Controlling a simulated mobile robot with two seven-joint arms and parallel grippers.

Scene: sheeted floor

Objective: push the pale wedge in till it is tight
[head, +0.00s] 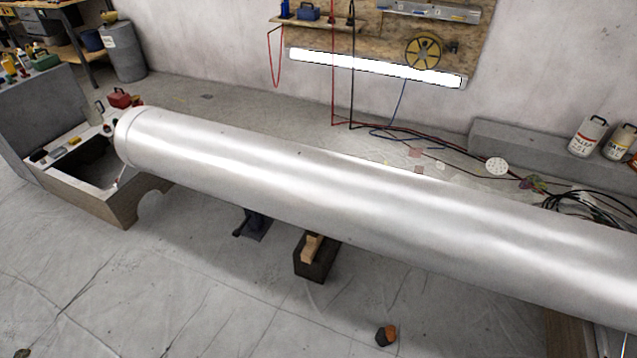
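The pale wedge (312,246) is a small light-wood piece on top of a dark block (316,268). The block stands on the floor just in front of and partly under a long silver cylinder (300,180). The wedge's upper end meets the cylinder's lower edge in the picture. I cannot tell whether it touches the cylinder or how far in it sits, as its far part is hidden. Neither of my grippers is in view.
A dark stand (254,226) is left of the block, under the cylinder. A wooden cradle (120,205) is at the cylinder's left end. A small dark and orange object (386,335) lies on the sheeted floor. The front left floor is mostly clear.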

